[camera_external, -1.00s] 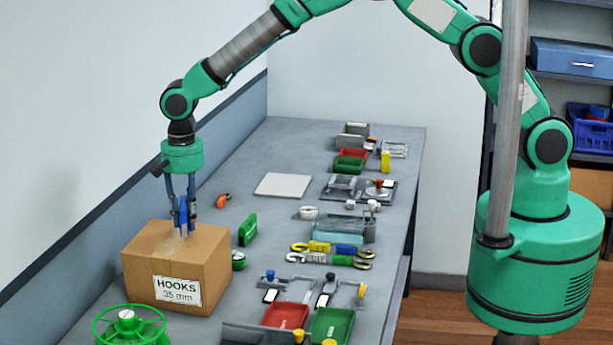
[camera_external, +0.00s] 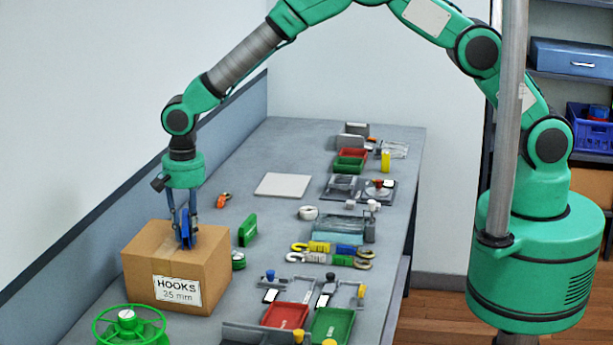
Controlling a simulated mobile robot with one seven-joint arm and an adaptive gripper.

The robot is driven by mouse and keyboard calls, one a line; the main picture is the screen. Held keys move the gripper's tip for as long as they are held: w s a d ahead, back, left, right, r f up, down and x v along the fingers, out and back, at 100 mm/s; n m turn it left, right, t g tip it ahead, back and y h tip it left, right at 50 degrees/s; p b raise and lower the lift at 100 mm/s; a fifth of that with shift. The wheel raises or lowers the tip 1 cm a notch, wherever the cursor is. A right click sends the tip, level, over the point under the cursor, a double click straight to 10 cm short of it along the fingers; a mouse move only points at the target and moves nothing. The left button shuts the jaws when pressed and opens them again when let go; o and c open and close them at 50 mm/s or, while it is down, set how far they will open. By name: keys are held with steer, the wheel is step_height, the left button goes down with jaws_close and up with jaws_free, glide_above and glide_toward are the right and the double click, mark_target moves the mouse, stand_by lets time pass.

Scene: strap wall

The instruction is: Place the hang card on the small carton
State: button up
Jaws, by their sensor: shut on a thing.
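The fingers hide part of the card.
A green handwheel (camera_external: 128,328) stands in front of the carton. A green upright piece (camera_external: 248,230) and a green roll (camera_external: 238,261) are to its right. Straps with hooks (camera_external: 330,255) and red (camera_external: 286,315) and green (camera_external: 332,324) trays lie further right. A pale plate (camera_external: 283,185) lies behind.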

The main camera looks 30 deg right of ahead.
mark_target(187, 219)
steer(key=shift+f, duration=0.1)
steer(key=o, duration=0.7)
steer(key=shift+o, duration=0.2)
step_height(187, 219, up, 12)
steer(key=shift+r, duration=0.15)
stand_by(0.7)
steer(key=shift+d, duration=0.1)
